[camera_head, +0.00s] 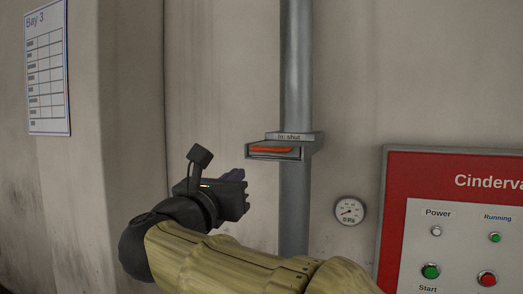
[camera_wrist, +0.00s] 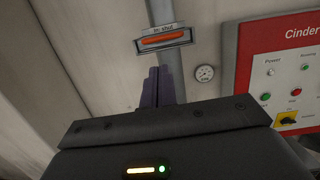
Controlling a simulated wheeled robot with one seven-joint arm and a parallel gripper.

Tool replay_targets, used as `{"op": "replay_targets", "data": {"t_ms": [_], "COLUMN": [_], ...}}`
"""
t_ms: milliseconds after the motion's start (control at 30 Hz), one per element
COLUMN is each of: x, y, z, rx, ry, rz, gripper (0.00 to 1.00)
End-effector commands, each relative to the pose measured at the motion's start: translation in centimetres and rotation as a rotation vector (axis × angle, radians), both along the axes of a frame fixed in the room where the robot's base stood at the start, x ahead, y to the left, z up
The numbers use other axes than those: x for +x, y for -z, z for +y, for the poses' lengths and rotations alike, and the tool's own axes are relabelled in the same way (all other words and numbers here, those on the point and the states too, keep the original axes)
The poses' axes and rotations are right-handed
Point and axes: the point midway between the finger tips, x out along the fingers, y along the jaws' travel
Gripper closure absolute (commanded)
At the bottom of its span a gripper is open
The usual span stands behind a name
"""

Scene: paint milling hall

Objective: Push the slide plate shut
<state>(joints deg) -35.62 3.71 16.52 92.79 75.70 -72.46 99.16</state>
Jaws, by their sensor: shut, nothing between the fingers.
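The slide plate's orange front edge (camera_head: 271,150) shows in a grey housing (camera_head: 297,137) on a vertical grey pipe (camera_head: 296,70). A label on the housing reads "In: shut". In the wrist view the orange edge (camera_wrist: 162,38) lies above my fingertips, inside the housing's frame (camera_wrist: 185,37). How far the plate stands out is hard to tell. My gripper (camera_head: 241,174) is below and left of the housing in the head view, apart from it. Its purple fingers (camera_wrist: 157,74) are together and empty, in line below the plate in the wrist view.
A round gauge (camera_head: 349,211) is on the wall right of the pipe. A red control panel (camera_head: 392,200) with buttons stands further right. A "Bay 3" sheet (camera_head: 47,70) hangs on the left wall. The space between my fingers and the housing looks clear.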

Motion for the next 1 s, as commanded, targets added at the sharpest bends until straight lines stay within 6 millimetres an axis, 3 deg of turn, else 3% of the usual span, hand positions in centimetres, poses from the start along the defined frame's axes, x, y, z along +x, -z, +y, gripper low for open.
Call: {"op": "replay_targets", "data": {"t_ms": [467,1000], "x": [0.5,8.2], "y": [-0.3,-2.1], "z": [-0.3,-2.9], "rx": [0.019,0.017], "ry": [0.008,0.008], "rz": [-0.002,0.000], "gripper": [1.00,1.00]}}
